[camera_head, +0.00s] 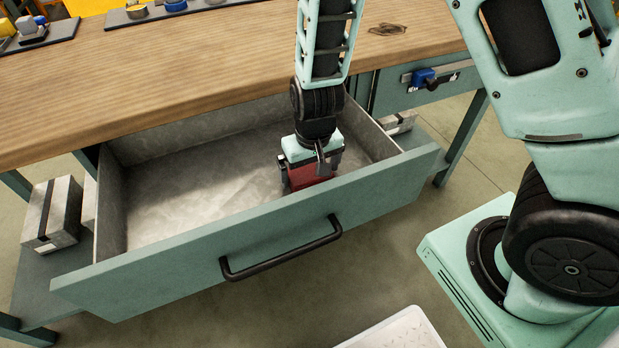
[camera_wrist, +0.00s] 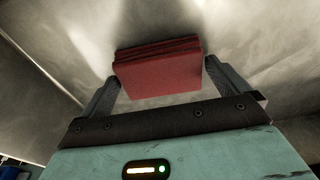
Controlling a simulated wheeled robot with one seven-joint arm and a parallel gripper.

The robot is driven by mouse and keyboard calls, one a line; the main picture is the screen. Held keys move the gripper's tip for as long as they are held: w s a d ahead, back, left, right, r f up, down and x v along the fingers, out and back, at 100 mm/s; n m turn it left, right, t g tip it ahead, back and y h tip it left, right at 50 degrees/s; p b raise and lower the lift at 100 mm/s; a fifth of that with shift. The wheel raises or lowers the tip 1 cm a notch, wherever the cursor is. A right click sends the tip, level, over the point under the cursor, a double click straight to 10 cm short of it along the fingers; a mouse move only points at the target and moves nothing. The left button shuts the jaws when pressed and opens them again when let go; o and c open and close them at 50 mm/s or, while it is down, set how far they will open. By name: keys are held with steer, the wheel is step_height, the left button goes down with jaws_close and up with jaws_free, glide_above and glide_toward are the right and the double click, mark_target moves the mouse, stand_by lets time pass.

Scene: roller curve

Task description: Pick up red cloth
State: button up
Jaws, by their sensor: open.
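The red cloth (camera_head: 314,174) is a folded stack lying in the open drawer, toward its right side. My gripper (camera_head: 311,182) is down inside the drawer over the cloth and hides part of it. In the wrist view the cloth (camera_wrist: 160,70) sits between the two fingertips of my gripper (camera_wrist: 158,80), one finger at each side. The fingers are open, and I cannot tell whether either one touches the cloth.
The drawer (camera_head: 180,185) is pulled out below the wooden workbench (camera_head: 200,75), with its front panel and black handle (camera_head: 280,258) toward me. The rest of its floor is bare. Grey blocks (camera_head: 52,212) stand on the lower shelf at left. A white container (camera_head: 395,330) is at the bottom.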

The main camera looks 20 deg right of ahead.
mark_target(310, 172)
steer(key=shift+f, duration=0.4)
steer(key=c, duration=0.7)
step_height(310, 172, up, 9)
steer(key=p, duration=0.3)
steer(key=shift+f, duration=0.1)
steer(key=shift+r, duration=0.65)
